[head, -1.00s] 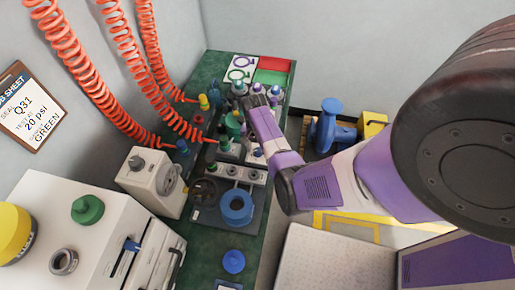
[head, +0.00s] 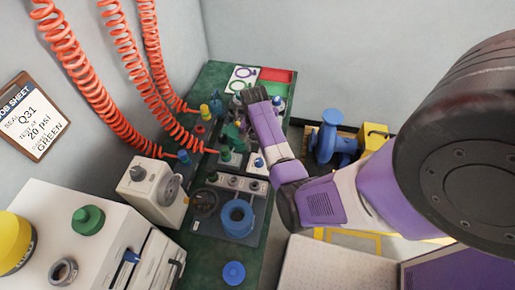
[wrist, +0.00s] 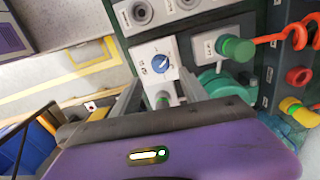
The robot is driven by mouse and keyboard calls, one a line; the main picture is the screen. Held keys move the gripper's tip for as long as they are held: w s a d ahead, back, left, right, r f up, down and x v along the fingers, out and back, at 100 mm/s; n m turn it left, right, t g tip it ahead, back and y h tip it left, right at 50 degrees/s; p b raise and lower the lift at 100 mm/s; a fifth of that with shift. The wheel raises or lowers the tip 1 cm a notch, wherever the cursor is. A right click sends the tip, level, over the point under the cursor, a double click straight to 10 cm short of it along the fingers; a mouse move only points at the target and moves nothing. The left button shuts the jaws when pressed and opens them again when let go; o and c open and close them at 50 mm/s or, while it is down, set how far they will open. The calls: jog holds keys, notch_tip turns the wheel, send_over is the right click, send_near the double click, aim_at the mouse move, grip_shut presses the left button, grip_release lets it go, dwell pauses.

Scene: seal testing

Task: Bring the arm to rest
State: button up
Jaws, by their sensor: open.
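My arm reaches from the right over the green bench (head: 250,262). My gripper (head: 250,96) is above the bench's far half, near the colour-marked trays, and hides some of the fittings under it. In the wrist view my gripper (wrist: 160,90) is open, its two fingers apart with nothing held between them. A white box with a blue knob (wrist: 161,61) shows beyond the fingers, and a green-capped fitting (wrist: 235,48) is to its right. I cannot tell how far the fingertips are above them.
Orange coiled hoses (head: 130,62) hang on the left. A white cabinet (head: 45,225) and a grey gauge box (head: 140,190) stand at the left. A blue pump (head: 328,140) stands right of the bench.

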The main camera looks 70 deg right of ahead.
dwell(0.3)
jog(key=w+d+r+n+t+h, duration=0.4)
jog(key=w+d+r+h, duration=0.2)
jog(key=w+d, duration=0.15)
jog(key=s+a+r+n+t+h, duration=0.1)
jog(key=a+r+n+t, duration=0.4)
jog(key=a, duration=0.5)
jog(key=s+a+r+n+t, duration=0.1)
jog(key=a+r+n+t, duration=0.25)
jog(key=a+r, duration=0.45)
jog(key=s+a+r+n+t+y, duration=0.1)
jog(key=s+a+r+n+y, duration=0.1)
jog(key=s+a, duration=0.7)
jog(key=s+a+r+n+t+y+b, duration=0.1)
jog(key=s+a+r+n+y, duration=0.2)
jog(key=s+a, duration=0.6)
jog(key=a+r+y, duration=0.1)
jog(key=a+y, duration=0.1)
jog(key=a, duration=0.5)
jog(key=shift+r+t+b, duration=0.3)
jog(key=shift+r+t, duration=0.05)
